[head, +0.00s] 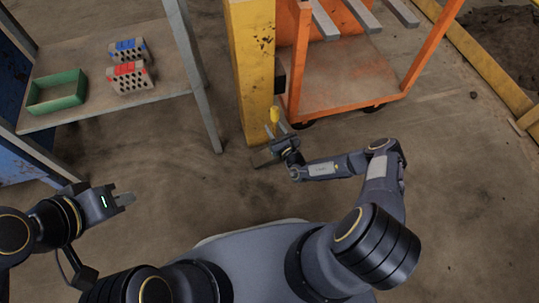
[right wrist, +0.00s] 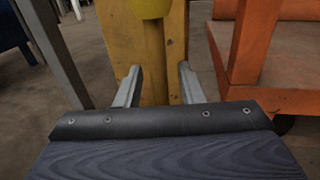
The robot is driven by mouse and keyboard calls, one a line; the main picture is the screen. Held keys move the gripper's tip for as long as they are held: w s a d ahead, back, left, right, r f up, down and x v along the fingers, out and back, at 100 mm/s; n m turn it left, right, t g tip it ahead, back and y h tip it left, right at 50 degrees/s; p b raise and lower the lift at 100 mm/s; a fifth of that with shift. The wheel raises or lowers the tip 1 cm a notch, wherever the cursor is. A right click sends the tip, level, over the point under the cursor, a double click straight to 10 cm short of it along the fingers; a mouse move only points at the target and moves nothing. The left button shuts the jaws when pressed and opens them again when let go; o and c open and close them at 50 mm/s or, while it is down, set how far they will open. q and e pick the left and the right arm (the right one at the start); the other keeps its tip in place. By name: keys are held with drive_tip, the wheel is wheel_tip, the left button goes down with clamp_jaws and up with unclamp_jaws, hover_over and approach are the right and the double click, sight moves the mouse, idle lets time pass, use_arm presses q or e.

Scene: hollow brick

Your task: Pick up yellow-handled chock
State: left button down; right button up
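The yellow-handled chock shows its yellow handle (head: 275,114) just past my right gripper, in front of the yellow post. In the right wrist view the rounded handle end (right wrist: 150,8) is cut off by the top edge, with what looks like its yellow shaft below, lined up between the fingers. A flat dark piece, possibly the chock's base, lies on the floor beside the gripper. My right gripper (head: 276,130) is open, its two fingers (right wrist: 159,84) apart with no visible contact. My left gripper (head: 124,199) is far left, away from the chock; its finger gap is unclear.
A yellow post (head: 252,70) stands right behind the handle. An orange cart (head: 345,75) on wheels is to its right, with grey bars on top. A table (head: 165,85) at left holds a green tray (head: 40,105), a blue-topped brick (head: 128,50) and a red-topped brick (head: 130,78).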

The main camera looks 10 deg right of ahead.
clamp_jaws()
idle(1.4)
drive_tip(key=shift+r, duration=0.15)
